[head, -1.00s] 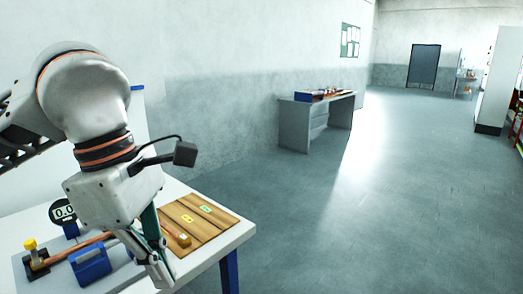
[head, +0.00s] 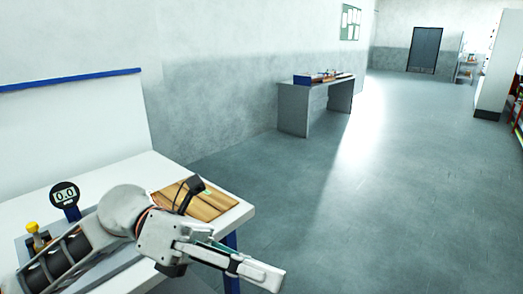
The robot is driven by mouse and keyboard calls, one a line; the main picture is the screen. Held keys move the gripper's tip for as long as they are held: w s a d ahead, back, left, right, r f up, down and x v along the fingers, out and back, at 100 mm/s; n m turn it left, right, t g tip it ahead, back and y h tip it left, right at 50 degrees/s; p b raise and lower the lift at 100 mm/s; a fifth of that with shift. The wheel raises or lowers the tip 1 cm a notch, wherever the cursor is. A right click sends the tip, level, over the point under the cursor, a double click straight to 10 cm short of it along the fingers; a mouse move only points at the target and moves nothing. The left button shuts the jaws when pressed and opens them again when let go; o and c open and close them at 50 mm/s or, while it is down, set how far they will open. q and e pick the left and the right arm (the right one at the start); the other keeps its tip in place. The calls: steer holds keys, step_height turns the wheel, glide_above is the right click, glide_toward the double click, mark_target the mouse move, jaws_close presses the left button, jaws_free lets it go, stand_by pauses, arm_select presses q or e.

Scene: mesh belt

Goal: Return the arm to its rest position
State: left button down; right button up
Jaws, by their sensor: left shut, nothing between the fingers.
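My left gripper (head: 262,275) shows at the lower middle of the head view. Its fingers are shut with nothing between them, and they point right, past the front edge of the white table (head: 112,185). My left arm (head: 75,250) comes in from the lower left and lies low across the table's front part. My right gripper is not in view.
A gauge reading 0.0 (head: 65,196) and a yellow-topped fixture (head: 33,230) stand on the table at left. A wooden board (head: 215,205) lies at its right end, partly hidden by my gripper. A grey bench (head: 295,108) stands farther back. The floor to the right is clear.

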arm_select(q)
steer(key=w+a+f+n+t+h, duration=0.3)
steer(key=w+n+t, duration=0.35)
steer(key=n, duration=0.25)
steer(key=w+a+f+n+t+h, duration=0.3)
steer(key=w+n+t, duration=0.3)
steer(key=n+t, duration=0.15)
steer(key=w+a+f+n+t+y, duration=0.2)
steer(key=a+f+n+t+y, duration=0.2)
steer(key=f+n, duration=0.25)
steer(key=w+a+f+n+t+y, duration=0.2)
steer(key=a+f+n+t+y, duration=0.15)
steer(key=f+n, duration=0.3)
steer(key=s+a+f+n+y, duration=0.1)
steer(key=a+f+n+y, duration=0.25)
steer(key=f, duration=0.45)
steer(key=s+a+f+n+y, duration=0.2)
steer(key=a+f+n+y, duration=0.1)
steer(key=a+f, duration=0.3)
steer(key=s+a+f+n+g+y, duration=0.25)
steer(key=s+a+f, duration=0.25)
steer(key=s+f, duration=0.3)
steer(key=s+a+f+n+g+y, duration=0.2)
steer(key=s+a+f+n+y, duration=0.15)
steer(key=s+f, duration=0.45)
steer(key=w+d+f+n+t+h, duration=0.1)
steer(key=w+d+n, duration=0.2)
steer(key=d, duration=0.8)
steer(key=shift+n, duration=0.5)
steer(key=shift+w, duration=0.1)
